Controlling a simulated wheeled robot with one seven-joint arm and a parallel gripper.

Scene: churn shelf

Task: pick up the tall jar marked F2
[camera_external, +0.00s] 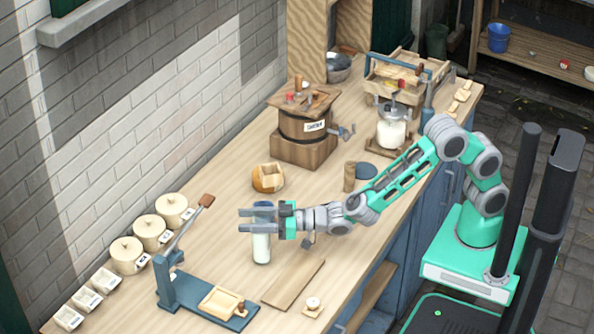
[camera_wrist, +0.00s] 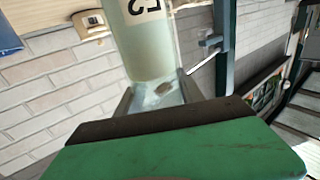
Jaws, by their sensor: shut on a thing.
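The tall glass jar (camera_external: 261,248) with pale contents is upright at the front middle of the wooden counter. My gripper (camera_external: 247,218) reaches in from the right, level with the jar's upper part, and is shut on it. Whether the jar's base touches the counter I cannot tell. In the wrist view the jar (camera_wrist: 152,48) is between the fingers of my gripper (camera_wrist: 158,95). A white label shows at the top edge there, cut off by the frame, with a 2 readable. The fingers hide part of the jar.
A blue lever press (camera_external: 190,290) stands left of the jar, with lidded cream crocks (camera_external: 150,232) behind it. A flat wooden board (camera_external: 293,284) lies close on the right. A round wooden bowl (camera_external: 268,177) and a wooden churn (camera_external: 303,127) are behind.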

